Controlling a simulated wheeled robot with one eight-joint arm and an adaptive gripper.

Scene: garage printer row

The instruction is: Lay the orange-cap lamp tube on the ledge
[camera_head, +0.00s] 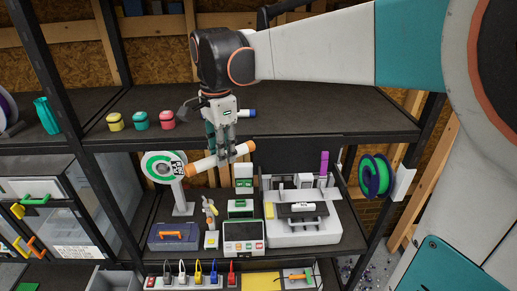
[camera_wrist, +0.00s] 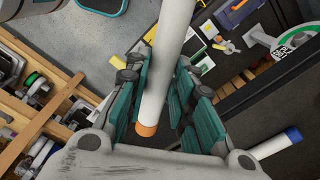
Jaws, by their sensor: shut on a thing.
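My gripper (camera_head: 220,148) is shut on a white lamp tube (camera_head: 211,161) with orange end caps. The tube is held in front of the front edge of the wide dark ledge (camera_head: 330,110), apart from any surface as far as I can tell. It tilts, right end higher. In the wrist view the tube (camera_wrist: 165,50) runs between the finger pads (camera_wrist: 160,90), one orange cap near the palm side; its far end is cut off. A second tube with a blue cap (camera_head: 247,113) lies on the ledge behind the gripper; it also shows in the wrist view (camera_wrist: 272,147).
Yellow, teal and pink jars (camera_head: 140,120) stand on the ledge at left. Its right part is clear. Below are a spool on a stand (camera_head: 163,167), a printer (camera_head: 300,230) and a blue toolbox (camera_head: 173,237). A dark rack post (camera_head: 112,40) rises at left.

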